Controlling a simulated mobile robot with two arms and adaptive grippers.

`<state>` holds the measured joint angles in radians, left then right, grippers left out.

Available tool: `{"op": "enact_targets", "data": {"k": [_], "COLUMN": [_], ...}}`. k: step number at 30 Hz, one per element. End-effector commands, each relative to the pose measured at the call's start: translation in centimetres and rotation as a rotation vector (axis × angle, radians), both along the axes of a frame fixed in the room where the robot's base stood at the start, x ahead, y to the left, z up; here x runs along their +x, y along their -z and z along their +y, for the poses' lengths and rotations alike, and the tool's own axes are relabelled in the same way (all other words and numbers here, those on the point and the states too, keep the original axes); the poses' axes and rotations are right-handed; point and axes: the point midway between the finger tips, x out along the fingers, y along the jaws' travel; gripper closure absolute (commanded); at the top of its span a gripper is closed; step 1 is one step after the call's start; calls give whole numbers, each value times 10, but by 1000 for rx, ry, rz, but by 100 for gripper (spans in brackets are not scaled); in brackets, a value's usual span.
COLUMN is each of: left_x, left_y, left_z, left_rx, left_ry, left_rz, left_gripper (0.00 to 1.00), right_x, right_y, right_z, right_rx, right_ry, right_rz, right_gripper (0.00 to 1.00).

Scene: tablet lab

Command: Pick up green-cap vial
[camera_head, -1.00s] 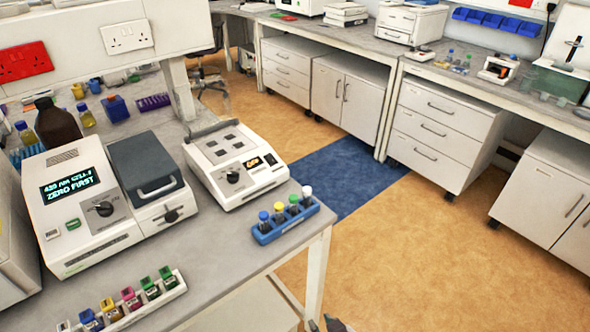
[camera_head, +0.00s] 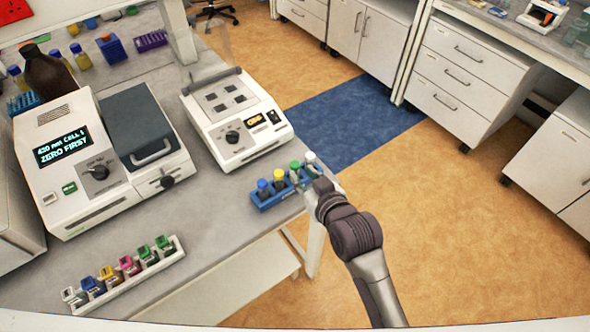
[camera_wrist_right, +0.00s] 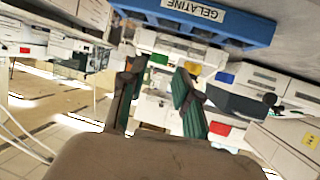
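The green-cap vial (camera_head: 295,166) stands in a blue rack (camera_head: 262,204) at the bench's front right corner. A yellow-cap vial (camera_head: 279,175) and a blue-cap vial (camera_head: 263,185) stand to its left, and a white-cap vial (camera_head: 310,157) to its right. My right gripper (camera_head: 309,177) is at the rack's right end, close to the green-cap and white-cap vials. In the right wrist view my gripper's fingers (camera_wrist_right: 157,98) are apart, with no vial seen between them. The blue rack (camera_wrist_right: 190,22), labelled GELATINE, shows above them. Contact cannot be told. My left gripper is not in view.
A white device with a lit display (camera_head: 235,118) stands behind the rack. A larger analyser (camera_head: 85,165) stands left. A white holder with coloured-top cuvettes (camera_head: 130,278) lies near the front edge. Open floor (camera_head: 450,230) is to the right.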

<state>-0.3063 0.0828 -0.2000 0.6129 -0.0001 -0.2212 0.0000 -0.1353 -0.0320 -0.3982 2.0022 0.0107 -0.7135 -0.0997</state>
Motion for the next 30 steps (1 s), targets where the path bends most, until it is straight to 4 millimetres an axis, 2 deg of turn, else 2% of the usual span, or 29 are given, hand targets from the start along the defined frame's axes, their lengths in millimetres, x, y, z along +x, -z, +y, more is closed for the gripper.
{"op": "enact_targets", "data": {"k": [5,12,21,23,27,30], "left_x": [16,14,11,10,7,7], "left_y": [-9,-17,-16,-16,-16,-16], "left_z": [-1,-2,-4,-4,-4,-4], "left_rx": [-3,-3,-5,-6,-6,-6], "left_ry": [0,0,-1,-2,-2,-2], "left_rz": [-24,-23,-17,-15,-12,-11], "left_gripper": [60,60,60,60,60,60], "right_x": [14,40,44,44,44,44], "right_y": [5,21,24,24,24,24], "right_z": [6,17,19,19,19,19], "right_rx": [0,0,0,0,0,0], "right_ry": [0,0,0,0,0,0], "right_rz": [1,1,-1,-1,0,0], "right_gripper": [68,68,68,76,100,100]}}
